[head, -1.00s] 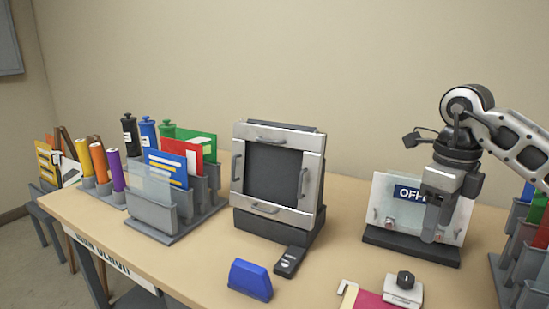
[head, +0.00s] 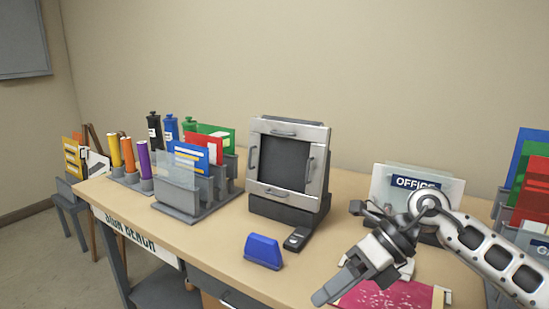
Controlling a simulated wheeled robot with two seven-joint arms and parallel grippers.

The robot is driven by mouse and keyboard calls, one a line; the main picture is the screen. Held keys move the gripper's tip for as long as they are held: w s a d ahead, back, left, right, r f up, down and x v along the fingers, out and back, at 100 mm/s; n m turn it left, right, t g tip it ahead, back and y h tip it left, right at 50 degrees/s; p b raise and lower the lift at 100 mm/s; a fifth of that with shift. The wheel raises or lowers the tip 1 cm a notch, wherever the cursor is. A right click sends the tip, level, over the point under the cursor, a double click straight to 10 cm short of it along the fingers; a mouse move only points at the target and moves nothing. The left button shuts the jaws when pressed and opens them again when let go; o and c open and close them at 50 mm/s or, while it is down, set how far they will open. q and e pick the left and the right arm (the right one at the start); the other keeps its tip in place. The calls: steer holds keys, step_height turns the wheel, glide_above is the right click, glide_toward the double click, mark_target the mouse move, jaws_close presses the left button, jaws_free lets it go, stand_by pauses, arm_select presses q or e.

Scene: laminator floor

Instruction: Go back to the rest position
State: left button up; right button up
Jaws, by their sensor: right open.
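My right gripper (head: 338,291) comes in from the right on its white and black arm. It is open and empty, with its fingers pointing down and left over the front part of the table (head: 215,262). It is above and in front of the pink sheet (head: 395,294), hiding part of it and most of the small white item behind it. My left gripper is out of view.
A square grey framed device (head: 288,165) stands mid-table. A blue block (head: 263,251) and a black remote-like item (head: 297,239) lie before it. File racks (head: 180,200) stand left. An OFFICE sign (head: 416,183) stands behind my right arm, with colored folders (head: 537,170) at far right.

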steer(key=s+a+r+m+y, duration=0.1)
steer(key=s+a+m+y, duration=0.3)
steer(key=a+y, duration=0.4)
steer(key=w+d+f+m+t+h, duration=0.1)
steer(key=d+f+m+t+h, duration=0.2)
steer(key=m+t, duration=0.8)
steer(key=w+d+f+m+t+h, duration=0.25)
steer(key=m+t, duration=0.55)
steer(key=m, duration=0.6)
steer(key=s+d+f+m+g+h, duration=0.3)
steer(key=s+f+m, duration=0.3)
steer(key=f, duration=0.4)
steer(key=s+d+f+m+g+h, duration=0.3)
steer(key=s+f+m+h, duration=0.3)
steer(key=f, duration=0.4)
steer(key=shift+s+d+f+m+g, duration=0.35)
steer(key=shift+s+d+m, duration=0.35)
steer(key=shift+s, duration=0.45)
